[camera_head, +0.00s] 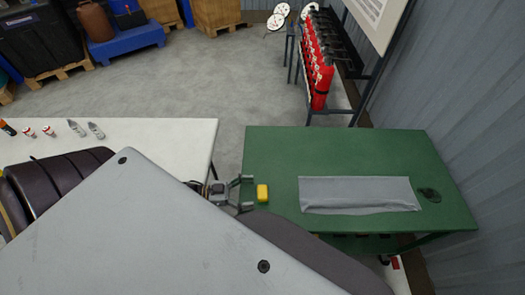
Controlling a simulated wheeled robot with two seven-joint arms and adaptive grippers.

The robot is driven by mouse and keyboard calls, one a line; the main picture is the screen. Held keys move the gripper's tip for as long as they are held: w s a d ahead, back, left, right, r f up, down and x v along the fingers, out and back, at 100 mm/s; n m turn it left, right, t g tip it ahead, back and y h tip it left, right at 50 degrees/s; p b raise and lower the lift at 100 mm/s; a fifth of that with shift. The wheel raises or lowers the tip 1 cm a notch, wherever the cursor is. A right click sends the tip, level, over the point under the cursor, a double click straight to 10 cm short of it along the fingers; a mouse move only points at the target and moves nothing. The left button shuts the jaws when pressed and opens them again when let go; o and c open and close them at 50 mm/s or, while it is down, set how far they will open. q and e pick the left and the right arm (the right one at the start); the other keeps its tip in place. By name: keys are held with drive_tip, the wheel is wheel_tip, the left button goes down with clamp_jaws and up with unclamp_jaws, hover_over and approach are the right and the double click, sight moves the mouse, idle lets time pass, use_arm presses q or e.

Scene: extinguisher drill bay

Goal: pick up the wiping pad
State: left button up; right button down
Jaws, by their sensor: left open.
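A small yellow block (262,193), which looks like the wiping pad, lies near the left edge of the green table (340,150). My left gripper (248,193) is open just to its left, with its two fingers pointing right toward the block. The block appears to sit just beyond the fingertips; whether they touch it I cannot tell. My right gripper is not in view.
A grey folded cloth (358,194) lies on the green table, with a small dark object (430,194) to its right. A white table (170,140) with small items stands at left. Red extinguishers (319,75) stand on a rack behind. My own body covers the lower left.

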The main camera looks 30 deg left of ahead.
sight(263, 192)
use_arm(q)
drive_tip(key=shift+x, duration=2.5)
drive_tip(key=c, duration=1.1)
